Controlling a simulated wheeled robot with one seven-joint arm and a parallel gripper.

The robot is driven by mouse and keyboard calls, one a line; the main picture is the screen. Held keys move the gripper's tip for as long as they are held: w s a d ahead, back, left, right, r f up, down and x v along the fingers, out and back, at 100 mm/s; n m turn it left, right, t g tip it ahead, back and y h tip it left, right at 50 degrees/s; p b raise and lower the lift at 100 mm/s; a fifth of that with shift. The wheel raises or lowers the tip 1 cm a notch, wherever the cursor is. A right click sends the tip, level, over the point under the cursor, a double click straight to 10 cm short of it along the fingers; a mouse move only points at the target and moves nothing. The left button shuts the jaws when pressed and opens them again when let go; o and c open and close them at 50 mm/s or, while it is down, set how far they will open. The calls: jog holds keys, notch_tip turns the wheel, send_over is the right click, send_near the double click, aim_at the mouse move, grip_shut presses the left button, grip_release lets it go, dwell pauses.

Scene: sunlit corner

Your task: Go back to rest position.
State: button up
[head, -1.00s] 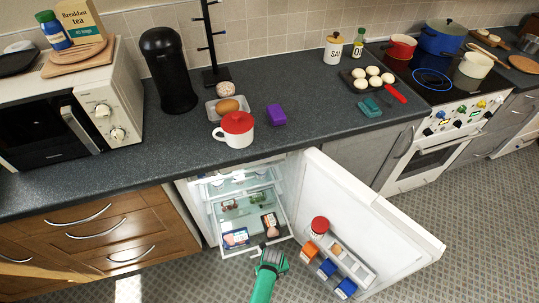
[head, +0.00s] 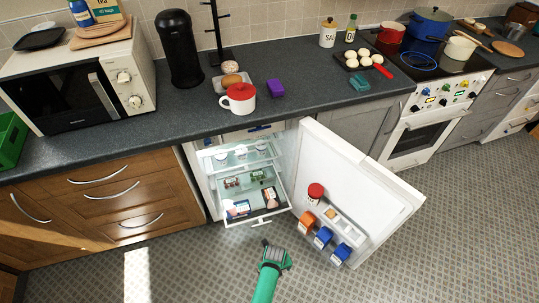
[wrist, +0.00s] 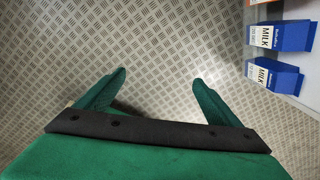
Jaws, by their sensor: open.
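My green gripper (head: 275,249) is in front of the open fridge, above the patterned floor. In the wrist view my gripper (wrist: 157,88) has its two fingers spread apart, with only floor between them. The fridge (head: 208,190) stands under the counter with its door (head: 350,180) swung open to the right. Packaged items (head: 238,208) lie on its lowest shelf, and more items sit on the shelf above. My gripper is apart from the fridge, the door and the items.
Blue milk cartons (head: 341,253) stand in the door rack, close to the right of my gripper; they show in the wrist view (wrist: 285,36). A red-lidded jar (head: 315,191) is on the door too. Wooden drawers (head: 100,195) are at left. The floor (head: 190,265) is clear.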

jog(key=w+d+r+n+t+h, duration=0.25)
jog(key=w+d+r, duration=0.3)
jog(key=d, duration=0.45)
jog(key=w+d+r+n+t+h, duration=0.1)
jog(key=w+d+r+n+t, duration=0.15)
jog(key=w+d+r, duration=0.55)
jog(key=s+d+r+n+t+h, duration=0.1)
jog(key=s+d+r+n+t, duration=0.15)
jog(key=d+r+n, duration=0.4)
jog(key=s+d+r+n+t+h, duration=0.1)
jog(key=d+r+n+t, duration=0.2)
jog(key=d+r+n, duration=0.4)
jog(key=s+a+r+n+t+y, duration=0.1)
jog(key=s+a+r+n+y, duration=0.15)
jog(key=s+a+n, duration=0.55)
jog(key=s+a+r+n+t+y, duration=0.1)
jog(key=s+a+r+n+y, duration=0.2)
jog(key=s+a, duration=0.8)
jog(key=s+a+r+n+t, duration=0.2)
jog(key=s+a+r, duration=1)
jog(key=a+r, duration=0.2)
jog(key=shift+s+a+n, duration=0.35)
jog(key=shift+s+a, duration=0.05)
jog(key=shift+a, duration=0.1)
